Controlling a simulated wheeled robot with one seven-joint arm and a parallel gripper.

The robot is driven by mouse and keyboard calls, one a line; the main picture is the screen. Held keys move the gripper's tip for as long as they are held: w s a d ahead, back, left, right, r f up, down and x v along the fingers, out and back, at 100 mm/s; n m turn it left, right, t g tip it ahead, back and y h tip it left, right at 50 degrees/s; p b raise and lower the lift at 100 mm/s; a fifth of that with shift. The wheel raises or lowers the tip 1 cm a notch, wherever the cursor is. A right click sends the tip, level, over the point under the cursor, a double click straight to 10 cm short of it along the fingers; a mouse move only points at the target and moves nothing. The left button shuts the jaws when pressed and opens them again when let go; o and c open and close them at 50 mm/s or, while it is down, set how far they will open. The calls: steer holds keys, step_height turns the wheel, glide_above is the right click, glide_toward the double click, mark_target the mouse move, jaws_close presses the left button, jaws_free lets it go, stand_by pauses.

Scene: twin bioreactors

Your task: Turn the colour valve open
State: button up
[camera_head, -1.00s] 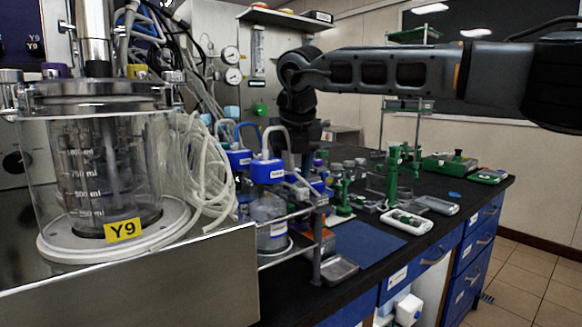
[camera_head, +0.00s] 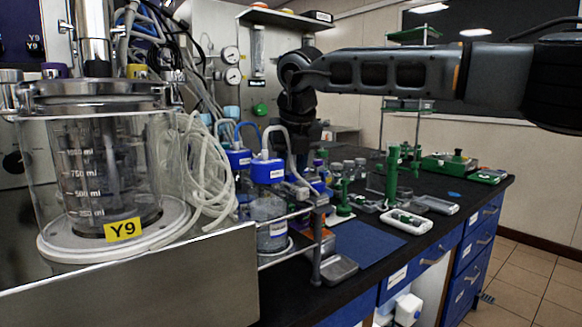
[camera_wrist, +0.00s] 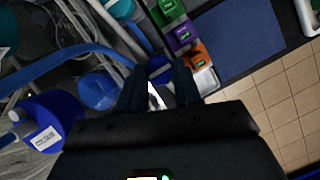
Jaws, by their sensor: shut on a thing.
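In the wrist view my gripper (camera_wrist: 158,88) points into a cluster of bottles and coloured blocks. Its two dark fingers are closed around a small blue part (camera_wrist: 159,70), which looks like a valve handle; I cannot tell how far it is turned. A row of labelled blocks, green (camera_wrist: 168,12), purple (camera_wrist: 181,36) and orange (camera_wrist: 198,58), runs beside it, with a white one (camera_wrist: 205,80) at the near end. In the head view my gripper (camera_head: 300,150) hangs down behind the blue-capped bottle (camera_head: 268,171), and its fingertips are hidden.
A glass vessel labelled Y9 (camera_head: 105,180) stands at the left with loose clear tubing (camera_head: 208,180) beside it. A metal rail (camera_head: 290,228) and small metal tray (camera_head: 338,268) are in front. A blue mat (camera_head: 365,243) lies clear on the bench. Green stands (camera_head: 393,175) are further right.

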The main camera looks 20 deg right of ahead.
steer(key=n+y+p, duration=0.1)
steer(key=n, duration=0.1)
steer(key=n+p, duration=0.2)
steer(key=shift+d+r+n+y, duration=0.2)
steer(key=shift+n+y, duration=0.1)
steer(key=shift+y, duration=0.1)
steer(key=n+p, duration=0.2)
steer(key=n+g+y+p, duration=0.1)
steer(key=n+p, duration=0.1)
steer(key=shift+w+d+n+y, duration=0.1)
steer(key=shift+w+n+y, duration=0.1)
steer(key=shift+n+y, duration=0.1)
steer(key=n+p, duration=0.1)
steer(key=n, duration=0.1)
steer(key=n+g+y+p, duration=0.1)
steer(key=n+p, duration=0.1)
steer(key=shift+w+d+g, duration=0.1)
steer(key=shift+w+g, duration=0.05)
steer(key=shift+g, duration=0.15)
steer(key=shift+w+f+n+g+y+p, duration=0.15)
steer(key=shift+n+g+p, duration=0.25)
steer(key=shift+n, duration=0.75)
steer(key=shift+n+g+y+p, duration=0.15)
steer(key=shift+n+g+p, duration=0.25)
steer(key=shift+n, duration=0.75)
steer(key=o, duration=1)
steer(key=shift+o, duration=0.2)
steer(key=shift+d, duration=0.1)
